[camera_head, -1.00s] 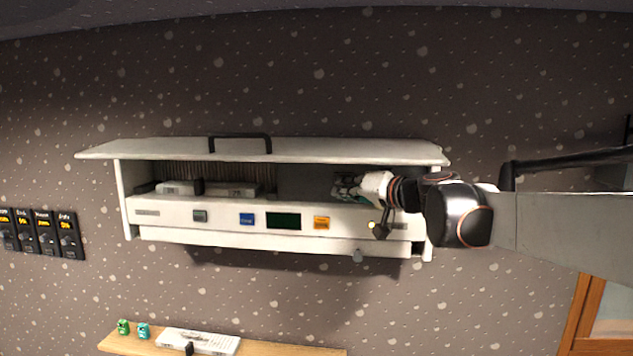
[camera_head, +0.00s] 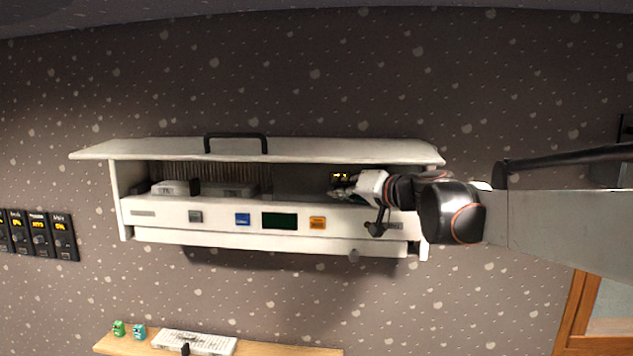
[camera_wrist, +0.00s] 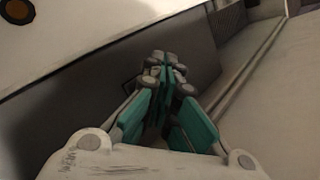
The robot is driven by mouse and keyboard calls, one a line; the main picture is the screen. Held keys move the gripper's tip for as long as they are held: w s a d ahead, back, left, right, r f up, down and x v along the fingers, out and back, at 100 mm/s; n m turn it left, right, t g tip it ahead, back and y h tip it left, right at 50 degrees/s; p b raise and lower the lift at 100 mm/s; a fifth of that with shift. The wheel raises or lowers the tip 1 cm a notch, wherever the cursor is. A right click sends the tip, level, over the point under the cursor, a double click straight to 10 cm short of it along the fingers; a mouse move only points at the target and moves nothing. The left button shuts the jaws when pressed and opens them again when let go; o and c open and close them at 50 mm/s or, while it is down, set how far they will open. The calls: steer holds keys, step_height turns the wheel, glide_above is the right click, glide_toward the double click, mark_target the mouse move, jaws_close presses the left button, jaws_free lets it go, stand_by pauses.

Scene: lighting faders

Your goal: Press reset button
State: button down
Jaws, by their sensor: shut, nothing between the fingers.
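My gripper (camera_head: 342,192) is inside the open front of a white wall unit (camera_head: 160,233), toward its right end. In the wrist view my gripper (camera_wrist: 163,72) has its teal fingers drawn together with nothing between them, in front of a dark inner panel (camera_wrist: 60,95). The fingers hide part of that panel, so I cannot tell whether they touch it. Small yellow lit marks (camera_head: 340,176) show just above my fingertips in the head view. No control is readable as the reset button. An orange-brown round piece (camera_wrist: 16,10) shows at the wrist view's top left.
A raised lid (camera_head: 320,153) overhangs the opening. A wooden shelf (camera_head: 290,350) is below.

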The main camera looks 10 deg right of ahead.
steer(key=shift+s, duration=0.15)
steer(key=shift+s+a, duration=0.2)
steer(key=shift+s, duration=0.4)
